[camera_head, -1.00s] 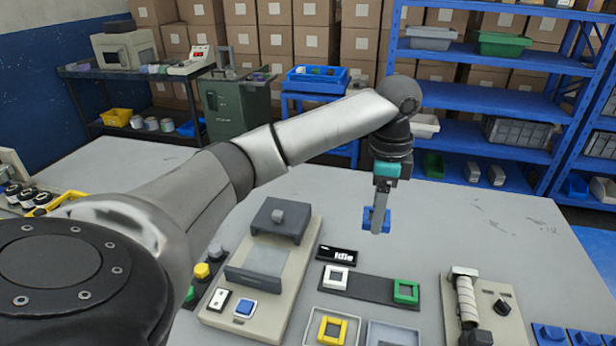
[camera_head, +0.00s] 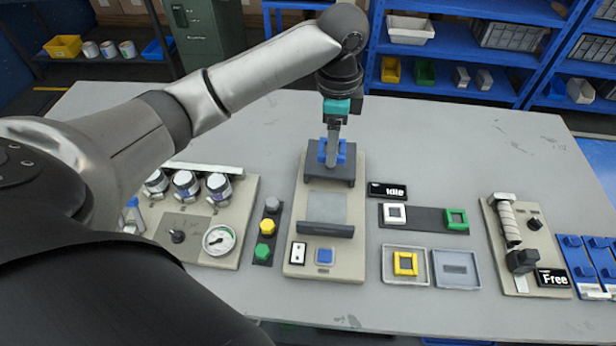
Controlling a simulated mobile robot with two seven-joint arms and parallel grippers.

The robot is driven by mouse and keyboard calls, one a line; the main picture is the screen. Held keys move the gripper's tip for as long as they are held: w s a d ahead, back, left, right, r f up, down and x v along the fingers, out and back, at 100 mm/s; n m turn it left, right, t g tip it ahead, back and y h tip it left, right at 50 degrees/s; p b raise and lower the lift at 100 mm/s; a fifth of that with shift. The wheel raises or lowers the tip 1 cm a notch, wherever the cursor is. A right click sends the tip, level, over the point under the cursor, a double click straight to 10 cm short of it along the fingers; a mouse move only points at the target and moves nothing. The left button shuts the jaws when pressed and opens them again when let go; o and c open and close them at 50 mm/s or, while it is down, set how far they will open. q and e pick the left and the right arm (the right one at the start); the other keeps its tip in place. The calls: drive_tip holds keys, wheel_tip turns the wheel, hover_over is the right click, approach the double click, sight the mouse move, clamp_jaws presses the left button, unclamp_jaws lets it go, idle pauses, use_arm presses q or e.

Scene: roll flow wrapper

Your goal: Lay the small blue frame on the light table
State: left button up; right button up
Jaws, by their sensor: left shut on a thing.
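My left gripper (camera_head: 332,160) points down and is shut on the small blue frame (camera_head: 341,151). The frame appears over the dark raised block at the back of a beige station. I cannot tell whether it touches that block. The station's flat grey panel (camera_head: 327,207) lies in front of the block and is bare; it may be the light table, but no label shows this. A dark bar (camera_head: 326,229) crosses the station in front of the panel. My right gripper is not in view.
A white frame (camera_head: 395,213) and green frame (camera_head: 456,217) sit on a dark strip. A yellow frame (camera_head: 405,263) lies in a tray beside an empty tray (camera_head: 456,283). A gauge station (camera_head: 219,240) stands left, a roller station (camera_head: 508,225) right. The back right tabletop is clear.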

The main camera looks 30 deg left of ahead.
use_arm(q)
drive_tip(key=b, duration=0.3)
hover_over(326, 208)
wheel_tip(326, 208, down, 15)
drive_tip(key=shift+d, duration=0.1)
wheel_tip(326, 208, down, 4)
drive_tip(key=shift+f+b, duration=0.25)
drive_tip(key=shift+b, duration=0.15)
drive_tip(key=shift+f, duration=0.15)
drive_tip(key=shift+f, duration=0.15)
drive_tip(key=o, duration=1.3)
wheel_tip(326, 208, up, 12)
drive_tip(key=p, duration=0.2)
drive_tip(key=shift+r+p, duration=0.2)
drive_tip(key=shift+p, duration=0.1)
